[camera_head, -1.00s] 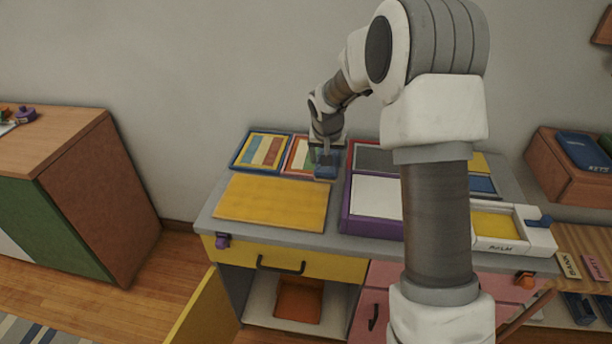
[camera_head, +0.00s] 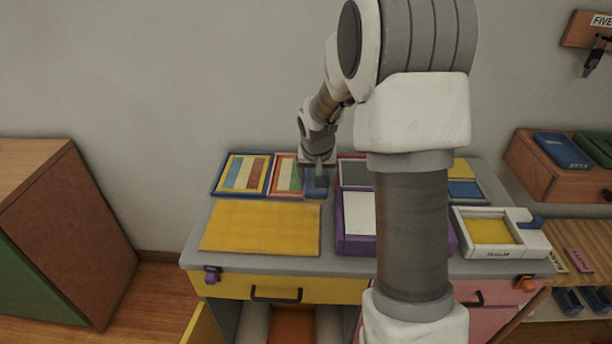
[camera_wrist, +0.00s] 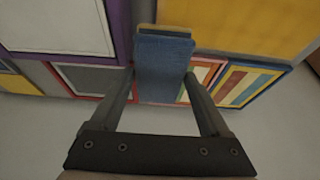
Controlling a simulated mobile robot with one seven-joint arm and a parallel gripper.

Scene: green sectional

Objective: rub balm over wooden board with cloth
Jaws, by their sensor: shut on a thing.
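The wooden board is a flat yellow-tan panel (camera_head: 260,228) on the left of the grey counter; part of it shows in the wrist view (camera_wrist: 245,22). A yellowish strip shows at the pad's far end. I cannot tell whether the pad touches anything below. The balm is yellow, in a white tray (camera_head: 461,240) with lettering at the counter's right.
A purple-edged tray (camera_head: 340,235) stands right of the board, partly behind my arm. Striped frames (camera_head: 243,174) lie behind the board. A brown cabinet (camera_head: 85,215) stands at left. A wooden box with a blue book (camera_head: 563,150) is at right.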

